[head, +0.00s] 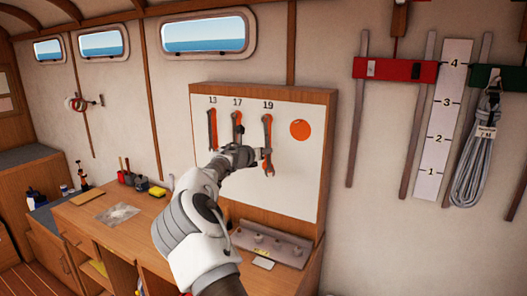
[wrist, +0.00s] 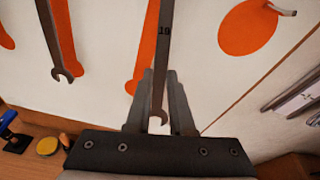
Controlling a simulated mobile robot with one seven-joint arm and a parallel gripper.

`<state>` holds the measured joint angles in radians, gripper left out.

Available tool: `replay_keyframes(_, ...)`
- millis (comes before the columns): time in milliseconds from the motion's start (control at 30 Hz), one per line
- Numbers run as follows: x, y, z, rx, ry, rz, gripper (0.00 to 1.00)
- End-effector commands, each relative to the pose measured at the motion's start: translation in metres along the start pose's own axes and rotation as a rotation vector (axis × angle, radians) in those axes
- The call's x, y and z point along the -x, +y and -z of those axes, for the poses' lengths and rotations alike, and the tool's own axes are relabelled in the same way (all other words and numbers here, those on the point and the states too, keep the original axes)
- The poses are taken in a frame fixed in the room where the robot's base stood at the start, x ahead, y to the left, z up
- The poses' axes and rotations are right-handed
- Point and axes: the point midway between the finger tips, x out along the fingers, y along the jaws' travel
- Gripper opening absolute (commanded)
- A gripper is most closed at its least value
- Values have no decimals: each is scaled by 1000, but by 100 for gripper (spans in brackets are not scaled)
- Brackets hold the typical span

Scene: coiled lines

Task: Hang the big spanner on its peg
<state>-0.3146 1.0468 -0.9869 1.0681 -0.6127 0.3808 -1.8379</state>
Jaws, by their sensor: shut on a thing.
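The big spanner (wrist: 165,45), a grey steel spanner marked 19, is between the two fingers of my gripper (wrist: 160,85). The fingers are shut on its shank, and its open jaw end points down towards my palm. An orange spanner outline (wrist: 145,60) on the white board (wrist: 105,50) shows just left of the spanner, partly hidden by it. In the head view my gripper (head: 260,155) is at the board below the number 19, with the outline (head: 269,167) behind it. The peg for this spanner is not clearly visible in either view.
Two smaller spanners hang under 13 (head: 212,130) and 17 (head: 237,128); the latter is close left of my gripper. An orange disc (head: 300,129) is on the right of the board. A grey rack (head: 270,244) stands on the bench below.

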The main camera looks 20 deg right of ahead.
Motion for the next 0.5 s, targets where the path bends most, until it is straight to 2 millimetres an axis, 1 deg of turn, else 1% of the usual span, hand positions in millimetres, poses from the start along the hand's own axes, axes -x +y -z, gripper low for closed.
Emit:
replay_keyframes(467, 0, 0, 0, 0, -1, 0, 0)
replay_keyframes(500, 0, 0, 0, 0, -1, 0, 28)
